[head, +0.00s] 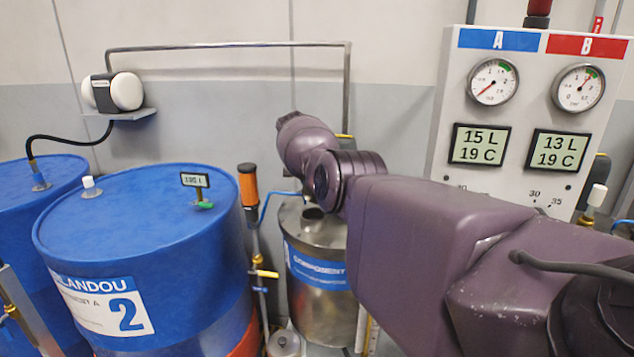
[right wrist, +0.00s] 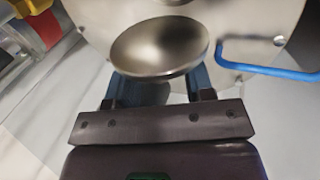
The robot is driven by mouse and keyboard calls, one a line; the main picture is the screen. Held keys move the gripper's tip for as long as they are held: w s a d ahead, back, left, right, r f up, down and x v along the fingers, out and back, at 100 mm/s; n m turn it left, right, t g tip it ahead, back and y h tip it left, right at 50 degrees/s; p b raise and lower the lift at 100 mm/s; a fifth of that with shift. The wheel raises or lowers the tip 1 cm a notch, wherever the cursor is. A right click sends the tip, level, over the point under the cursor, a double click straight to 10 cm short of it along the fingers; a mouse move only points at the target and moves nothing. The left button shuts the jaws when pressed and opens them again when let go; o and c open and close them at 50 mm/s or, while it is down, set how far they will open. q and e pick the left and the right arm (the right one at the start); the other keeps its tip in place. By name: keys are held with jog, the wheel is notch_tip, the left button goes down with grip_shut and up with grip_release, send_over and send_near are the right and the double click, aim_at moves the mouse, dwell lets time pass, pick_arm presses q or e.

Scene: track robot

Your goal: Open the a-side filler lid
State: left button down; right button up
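The steel tank (head: 316,303) with a blue "COMPONENT" label stands in the middle of the head view, partly behind my right arm. A short dark filler neck (head: 312,212) shows on its top; its lid is hard to make out there. In the right wrist view a round, shiny metal lid (right wrist: 160,48) is tilted in front of my right gripper (right wrist: 160,88). The fingers stand apart on either side below the lid. Their tips are hidden by it, and I cannot tell whether they touch it. My left gripper is in neither view.
Blue drums (head: 140,235) stand at the left. A gauge panel (head: 520,120) marked A and B is at the right. A blue hose (right wrist: 265,68) runs close to the right of the lid.

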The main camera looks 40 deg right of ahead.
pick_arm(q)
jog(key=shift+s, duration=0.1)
pick_arm(e)
jog(key=shift+w+a+r, duration=0.15)
jog(key=shift+w+r, duration=0.05)
jog(key=shift+r, duration=0.25)
pick_arm(q)
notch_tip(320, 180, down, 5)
jog(key=b, duration=0.5)
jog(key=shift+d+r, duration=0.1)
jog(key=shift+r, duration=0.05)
pick_arm(e)
jog(key=v, duration=0.9)
jog(key=shift+r, duration=0.4)
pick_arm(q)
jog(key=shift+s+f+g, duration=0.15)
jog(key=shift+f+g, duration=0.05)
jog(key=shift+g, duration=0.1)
pick_arm(e)
jog(key=shift+a, duration=0.15)
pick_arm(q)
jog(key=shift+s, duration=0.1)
pick_arm(e)
jog(key=shift+f, duration=0.1)
